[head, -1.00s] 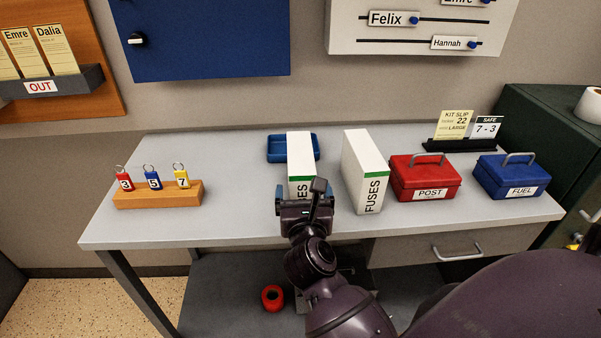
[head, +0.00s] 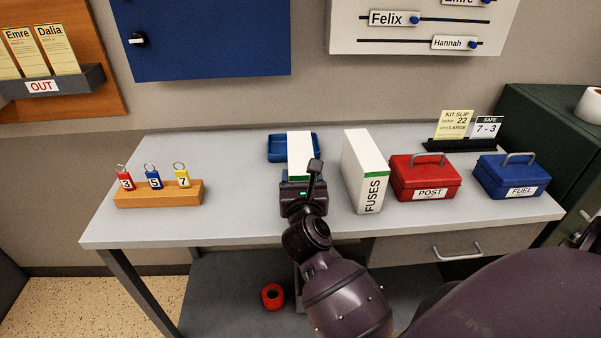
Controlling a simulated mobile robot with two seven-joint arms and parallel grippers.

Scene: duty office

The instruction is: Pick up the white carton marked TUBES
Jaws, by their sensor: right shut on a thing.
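A white carton (head: 299,150) stands on the desk left of centre, in front of a blue tray. Its marked front is hidden behind my right gripper (head: 300,188). That gripper is at the carton's near end and shut on it; the fingertips are hard to make out. A second white carton (head: 361,165), with a green band and marked FUSES, stands upright to the right, apart from the gripper. My left gripper is not in view.
The blue tray (head: 276,152) lies behind the held carton. A red POST box (head: 425,172) and a blue FUEL box (head: 510,174) stand right. A wooden key block (head: 158,197) is left. A red roll (head: 272,297) lies below. The desk between block and carton is clear.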

